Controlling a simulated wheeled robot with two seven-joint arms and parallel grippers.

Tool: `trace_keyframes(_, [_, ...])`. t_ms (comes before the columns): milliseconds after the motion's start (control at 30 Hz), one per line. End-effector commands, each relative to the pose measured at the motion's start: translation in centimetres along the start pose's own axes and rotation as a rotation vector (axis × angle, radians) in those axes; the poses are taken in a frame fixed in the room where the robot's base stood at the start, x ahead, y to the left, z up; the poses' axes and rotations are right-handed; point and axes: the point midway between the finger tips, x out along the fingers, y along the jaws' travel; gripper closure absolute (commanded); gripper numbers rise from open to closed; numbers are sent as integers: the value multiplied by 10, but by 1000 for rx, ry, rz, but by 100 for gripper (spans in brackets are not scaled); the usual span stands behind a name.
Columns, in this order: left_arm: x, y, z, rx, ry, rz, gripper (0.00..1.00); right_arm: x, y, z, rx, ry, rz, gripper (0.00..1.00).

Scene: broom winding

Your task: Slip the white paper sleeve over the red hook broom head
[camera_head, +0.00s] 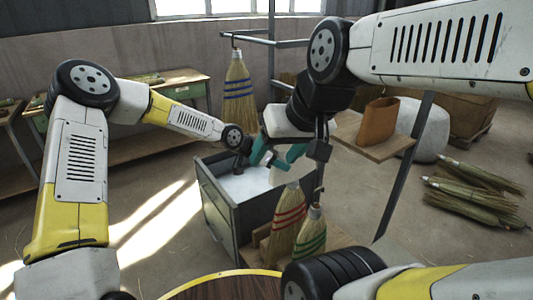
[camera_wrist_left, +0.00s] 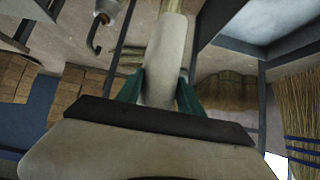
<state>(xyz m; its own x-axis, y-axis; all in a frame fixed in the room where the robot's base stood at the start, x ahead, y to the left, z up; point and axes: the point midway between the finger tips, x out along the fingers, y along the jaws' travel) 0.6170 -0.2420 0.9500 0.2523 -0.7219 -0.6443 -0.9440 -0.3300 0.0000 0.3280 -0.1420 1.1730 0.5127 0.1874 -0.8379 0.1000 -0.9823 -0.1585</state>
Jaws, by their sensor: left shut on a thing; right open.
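My left gripper (camera_head: 275,158), with teal fingers, is shut on a pale sleeve-like piece, the white paper sleeve (camera_wrist_left: 165,60), which stands between the fingertips in the left wrist view. A narrow tan part shows at its far end; I cannot tell what it is. In the head view the pale piece is small and partly hidden by the fingers, just above the red-banded broom head (camera_head: 287,217). I cannot tell whether it surrounds that broom's top.
A grey bin (camera_head: 224,207) with white contents stands left of the brooms. A blue-banded broom (camera_head: 237,85) hangs behind. A brown wooden piece (camera_head: 378,121) sits on a board at right. Several brooms (camera_head: 465,190) lie on the floor at far right. A round table edge (camera_head: 225,278) is in front.

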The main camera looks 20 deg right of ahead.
Motion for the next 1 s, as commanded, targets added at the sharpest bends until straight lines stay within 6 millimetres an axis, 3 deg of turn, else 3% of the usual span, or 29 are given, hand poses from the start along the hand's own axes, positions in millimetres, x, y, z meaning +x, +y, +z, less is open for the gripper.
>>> trace_keyframes(1000, [34,0,39,0,0,1,83,0,0,0,0,0,0,39])
